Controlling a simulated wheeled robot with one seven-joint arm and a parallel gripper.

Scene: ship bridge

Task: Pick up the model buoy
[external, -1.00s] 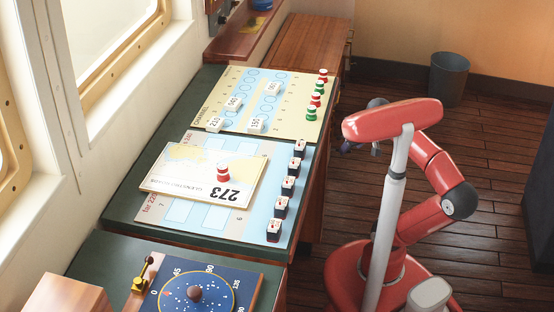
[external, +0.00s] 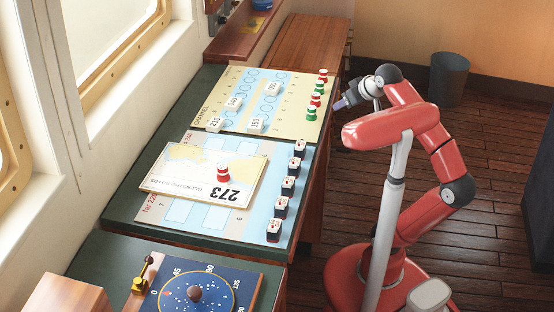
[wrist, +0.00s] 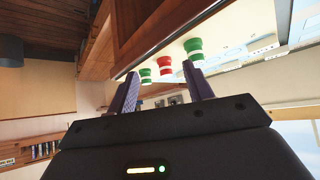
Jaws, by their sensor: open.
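Several small red-and-white and green-and-white model buoys stand in a row along the right edge of the pale yellow board, among them a green one (external: 312,114) at the near end and a red one (external: 323,74) at the far end. Another red-and-white buoy (external: 222,173) stands on the chart card (external: 185,164). My gripper (external: 340,104) is open and empty, just right of the yellow board's row, off the desk edge.
The yellow board (external: 285,112) holds white numbered tiles. Several dark blocks with white tops (external: 281,207) line the blue board's right edge. The desk edge lies between my base and the boards. A dark bin (external: 449,78) stands on the floor behind.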

